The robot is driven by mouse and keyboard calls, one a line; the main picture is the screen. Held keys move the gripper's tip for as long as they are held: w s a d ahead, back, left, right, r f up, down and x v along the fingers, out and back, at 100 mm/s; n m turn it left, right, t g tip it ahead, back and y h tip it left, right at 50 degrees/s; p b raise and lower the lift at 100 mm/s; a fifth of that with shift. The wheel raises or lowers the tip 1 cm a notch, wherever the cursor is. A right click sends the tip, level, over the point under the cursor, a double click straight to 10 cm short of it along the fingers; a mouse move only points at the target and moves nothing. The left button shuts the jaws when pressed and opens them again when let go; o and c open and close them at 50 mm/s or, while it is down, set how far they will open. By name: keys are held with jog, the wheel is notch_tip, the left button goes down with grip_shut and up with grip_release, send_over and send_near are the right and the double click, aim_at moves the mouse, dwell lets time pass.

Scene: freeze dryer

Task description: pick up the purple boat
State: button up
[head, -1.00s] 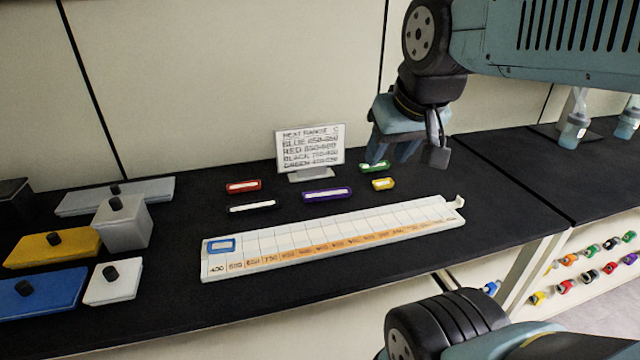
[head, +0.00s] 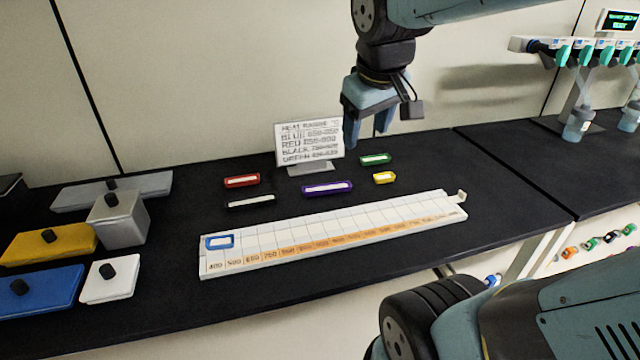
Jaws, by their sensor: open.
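The purple boat (head: 327,188) is a small, shallow tray with a pale inside. It lies on the black bench below the sign, between the black boat and the yellow boat. My gripper (head: 368,138) hangs with its fingers pointing down, up and to the right of the purple boat in the picture. It is open and empty, and apart from the boat. The purple boat is in full view.
Red (head: 242,180), black (head: 250,201), green (head: 375,159) and yellow (head: 384,177) boats lie around it. A white numbered rack (head: 330,236) holds a blue boat (head: 220,241) in front. A sign (head: 309,147) stands behind. Lidded blocks (head: 118,218) stand at left.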

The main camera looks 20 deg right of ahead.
jog(key=w+a+f+n+g+h, duration=0.1)
jog(key=w+f+n, duration=0.15)
jog(key=w, duration=0.35)
jog(key=w+a+f+n+g+h, duration=0.1)
jog(key=w+f+n+g, duration=0.1)
jog(key=w+n, duration=0.3)
jog(key=n+g+h, duration=0.2)
jog(key=n, duration=0.5)
send_near(327, 189)
jog(key=shift+s+d+f+t, duration=0.3)
jog(key=shift+s+d+f, duration=0.3)
jog(key=shift+s+d, duration=0.2)
jog(key=shift+a+x, duration=0.15)
jog(key=shift+x, duration=1.2)
jog(key=shift+a+x, duration=0.1)
jog(key=shift+x, duration=1.2)
jog(key=shift+w+f, duration=0.1)
jog(key=shift+f, duration=0.05)
grip_shut()
